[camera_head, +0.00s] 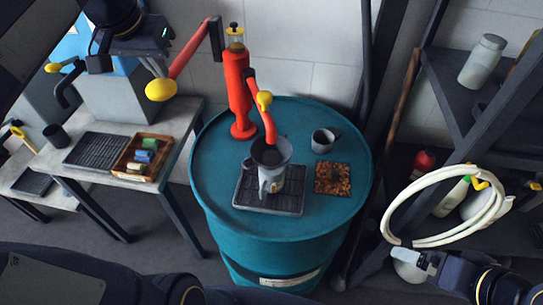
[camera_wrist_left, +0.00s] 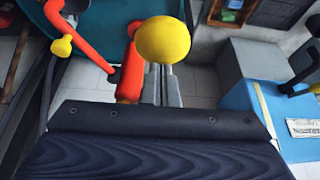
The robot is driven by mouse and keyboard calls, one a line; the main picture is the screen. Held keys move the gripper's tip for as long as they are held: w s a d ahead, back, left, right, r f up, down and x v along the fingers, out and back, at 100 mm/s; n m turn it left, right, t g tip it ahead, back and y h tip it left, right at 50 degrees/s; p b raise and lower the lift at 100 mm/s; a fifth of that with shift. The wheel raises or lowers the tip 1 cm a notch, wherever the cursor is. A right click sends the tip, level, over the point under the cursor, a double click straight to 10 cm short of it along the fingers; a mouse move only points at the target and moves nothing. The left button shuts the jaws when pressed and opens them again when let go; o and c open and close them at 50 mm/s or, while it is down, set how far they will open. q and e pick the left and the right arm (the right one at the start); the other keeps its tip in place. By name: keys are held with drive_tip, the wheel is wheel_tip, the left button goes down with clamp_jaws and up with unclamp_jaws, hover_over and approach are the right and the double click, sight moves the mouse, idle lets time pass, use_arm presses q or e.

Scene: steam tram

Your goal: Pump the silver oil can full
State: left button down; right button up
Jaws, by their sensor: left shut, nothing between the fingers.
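The silver oil can (camera_head: 272,184), with a wide funnel-like top (camera_head: 284,151), stands upright on a dark ribbed tray (camera_head: 296,207) on the teal drum. The red pump (camera_head: 238,95) stands behind it, its curved spout (camera_head: 268,122) ending over the can's mouth. The pump's red lever slopes down left to a yellow knob (camera_head: 160,90). My left gripper (camera_head: 154,70) is shut with nothing in it, its fingertips at the knob; in the left wrist view the knob (camera_wrist_left: 163,40) sits right at them. Contact is unclear. My right gripper (camera_head: 426,261) is at lower right.
A grey mug (camera_head: 322,141) and a square tray of brown bits (camera_head: 345,188) share the drum top (camera_head: 220,165). A bench at left holds a wooden crate (camera_head: 119,166) of coloured blocks. A white hose loop (camera_head: 408,196) hangs by the right shelves, close above my right gripper.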

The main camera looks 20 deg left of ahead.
use_arm(q)
wheel_tip(320, 180, up, 9)
drive_tip(key=p, duration=0.7)
drive_tip(key=shift+r, duration=0.2)
drive_tip(key=shift+f, duration=0.15)
idle(0.5)
drive_tip(key=shift+f+b, duration=3.55)
drive_tip(key=shift+f, duration=1.1)
wheel_tip(320, 180, up, 10)
drive_tip(key=p, duration=0.7)
drive_tip(key=shift+f, duration=0.2)
